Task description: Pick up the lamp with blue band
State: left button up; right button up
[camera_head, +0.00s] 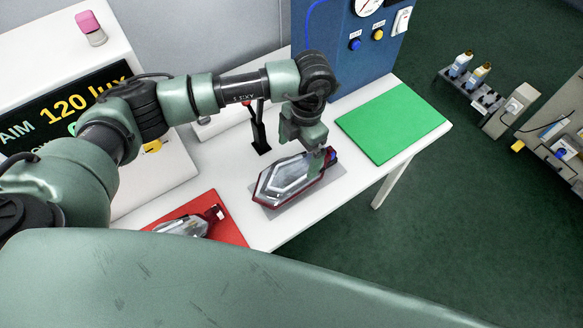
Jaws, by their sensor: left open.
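One tail lamp (287,183), with a clear lens and dark red rim, lies on a grey mat (333,178) in the middle of the white table. A small patch of blue shows at its right end, beside my fingers. My left gripper (321,160) is open and points down at that end. Its fingers overlap the lamp's end in the picture, and I cannot tell whether they touch it. A second lamp (185,226) lies on a red mat (228,230) at the lower left. No blue band can be made out on it. My right gripper is not in view.
A green mat (390,122) lies bare on the table's (262,232) right part. A black stand (259,135) rises behind the lamp. A blue panel (345,60) with a gauge and buttons stands at the back. A lux display (75,107) is at the left.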

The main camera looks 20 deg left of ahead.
aim_at(295, 163)
pick_arm(q)
jog(key=shift+s+a+f+p, duration=0.15)
jog(key=shift+s+f+p, duration=0.3)
jog(key=shift+f+p, duration=0.4)
jog(key=shift+a+f+p, duration=0.1)
jog(key=shift+f+p, duration=0.25)
jog(key=shift+f, duration=0.45)
notch_tip(295, 163, down, 2)
jog(key=shift+f, duration=0.15)
jog(key=shift+w, duration=0.1)
jog(key=c, duration=1.4)
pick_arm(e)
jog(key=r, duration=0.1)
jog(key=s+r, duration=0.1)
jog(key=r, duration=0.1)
